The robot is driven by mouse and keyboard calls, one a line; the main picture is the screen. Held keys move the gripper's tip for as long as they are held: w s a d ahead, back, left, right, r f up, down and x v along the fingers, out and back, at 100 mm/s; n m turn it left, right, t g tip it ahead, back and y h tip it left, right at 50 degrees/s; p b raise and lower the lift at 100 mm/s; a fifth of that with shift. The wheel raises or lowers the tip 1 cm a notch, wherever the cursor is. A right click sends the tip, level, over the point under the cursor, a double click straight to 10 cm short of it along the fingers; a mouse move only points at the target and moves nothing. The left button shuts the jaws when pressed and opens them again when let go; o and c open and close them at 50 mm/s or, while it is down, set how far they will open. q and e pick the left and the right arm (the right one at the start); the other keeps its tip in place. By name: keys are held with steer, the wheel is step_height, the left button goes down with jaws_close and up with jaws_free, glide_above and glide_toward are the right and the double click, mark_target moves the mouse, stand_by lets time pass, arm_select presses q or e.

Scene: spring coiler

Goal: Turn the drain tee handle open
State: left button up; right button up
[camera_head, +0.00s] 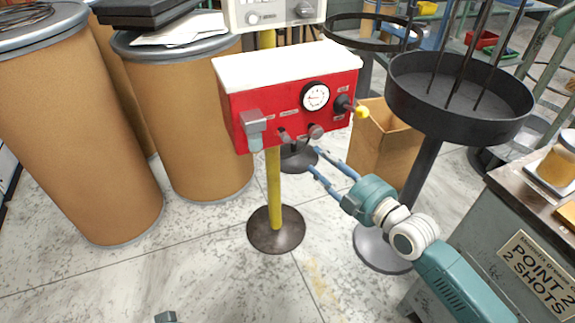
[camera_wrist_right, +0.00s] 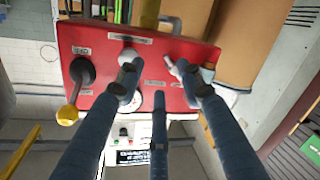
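A red control box (camera_head: 295,98) with a pale top stands on a yellow post. A small metal handle (camera_head: 284,136) sticks out low on its front, between a grey lever at the left and a round knob; I take it as the drain tee handle. In the right wrist view this handle (camera_wrist_right: 179,70) is near the right-hand fingertip, and I cannot tell whether they touch. My right gripper (camera_head: 315,160) is open and empty, its blue fingers spread and pointing at the box from below right. The panel's small labels are not readable.
The box also carries a grey lever (camera_head: 253,126), a gauge (camera_head: 315,96), a round knob (camera_head: 316,131) and a yellow-tipped lever (camera_head: 352,108). A dark round tray stand (camera_head: 452,122) is close on the right. Brown drums (camera_head: 70,140) stand left.

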mark_target(284, 135)
steer(key=shift+n+y, duration=0.8)
steer(key=shift+n, duration=0.1)
steer(key=w+a+r, duration=0.1)
steer(key=w+a, duration=0.1)
steer(key=a, duration=0.1)
steer(key=w+a+r+b, duration=0.1)
steer(key=w+a, duration=0.1)
steer(key=a, duration=0.1)
steer(key=w+a+r+b, duration=0.1)
steer(key=w+a, duration=0.1)
steer(key=w, duration=0.1)
steer(key=shift+a, duration=0.4)
arm_select(q)
steer(key=shift+s+v, duration=0.25)
steer(key=shift+v, duration=0.9)
steer(key=shift+a, duration=0.1)
steer(key=shift+f, duration=0.1)
arm_select(e)
steer(key=shift+f, duration=0.1)
jaws_close()
